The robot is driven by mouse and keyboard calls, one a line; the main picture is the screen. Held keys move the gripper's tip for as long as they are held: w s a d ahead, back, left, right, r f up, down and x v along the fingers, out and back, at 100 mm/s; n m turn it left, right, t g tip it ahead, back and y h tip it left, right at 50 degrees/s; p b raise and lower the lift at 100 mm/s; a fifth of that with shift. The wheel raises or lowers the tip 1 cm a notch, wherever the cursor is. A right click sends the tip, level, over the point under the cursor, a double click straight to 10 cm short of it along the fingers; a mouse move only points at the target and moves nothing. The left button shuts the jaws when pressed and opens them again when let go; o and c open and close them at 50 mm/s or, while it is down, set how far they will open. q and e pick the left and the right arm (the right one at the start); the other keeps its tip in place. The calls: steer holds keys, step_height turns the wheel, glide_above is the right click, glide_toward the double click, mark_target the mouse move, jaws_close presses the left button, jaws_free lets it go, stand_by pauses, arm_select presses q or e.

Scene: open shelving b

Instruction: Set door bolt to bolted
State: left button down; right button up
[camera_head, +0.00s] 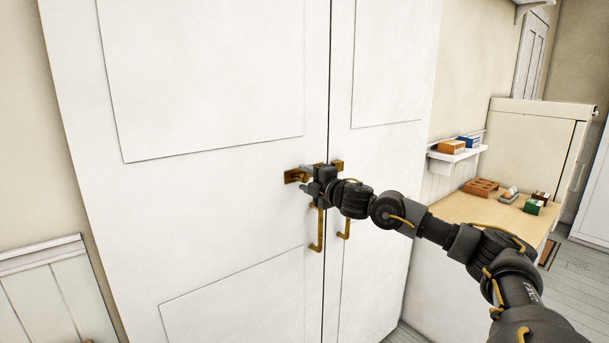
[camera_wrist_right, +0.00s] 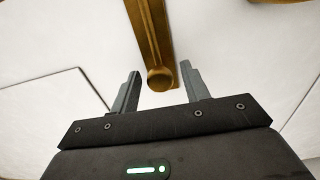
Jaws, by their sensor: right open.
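A brass part (camera_head: 338,165) shows on the right door across the seam. My right gripper (camera_head: 304,179) is at the bolt, its fingers open and pointing left. It hides the middle of the bolt, so I cannot tell how far the bolt is slid. In the right wrist view, a brass bar with a round end (camera_wrist_right: 160,78) lies between the open fingertips (camera_wrist_right: 158,84), with gaps on both sides. My left gripper is out of view.
Two brass handles, left (camera_head: 317,230) and right (camera_head: 344,229), hang below the bolt. To the right stand a wooden-topped counter (camera_head: 455,210) with small items and a wall shelf (camera_head: 457,154) with boxes. The door fronts to the left are clear.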

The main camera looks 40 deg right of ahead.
steer(key=shift+w, duration=0.45)
jaws_close()
steer(key=d, duration=0.4)
steer(key=shift+s+d, duration=0.1)
steer(key=shift+d, duration=0.3)
steer(key=shift+c, duration=2.1)
jaws_free()
steer(key=o, duration=0.4)
steer(key=shift+d, duration=0.2)
steer(key=shift+a, duration=0.1)
